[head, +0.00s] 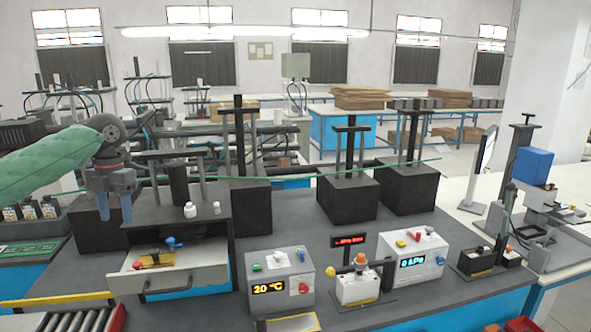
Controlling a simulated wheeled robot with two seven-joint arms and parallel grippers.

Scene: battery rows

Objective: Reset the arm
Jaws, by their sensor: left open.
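My left arm comes in from the left in a green sleeve. My left gripper (115,207) points down with its two blue fingers apart. It holds nothing that I can see. It hangs near the left end of the grey bench (285,215), left of a dark box-like stand and above the open drawer's (185,279) left side in the picture. My right arm and gripper do not show.
The open drawer holds a yellow-based part (153,259). Two small white bottles (190,210) stand on the stand. A temperature box (280,281), a pressure box (412,255) and black blocks with posts (348,196) fill the bench. A green board (30,248) lies at left.

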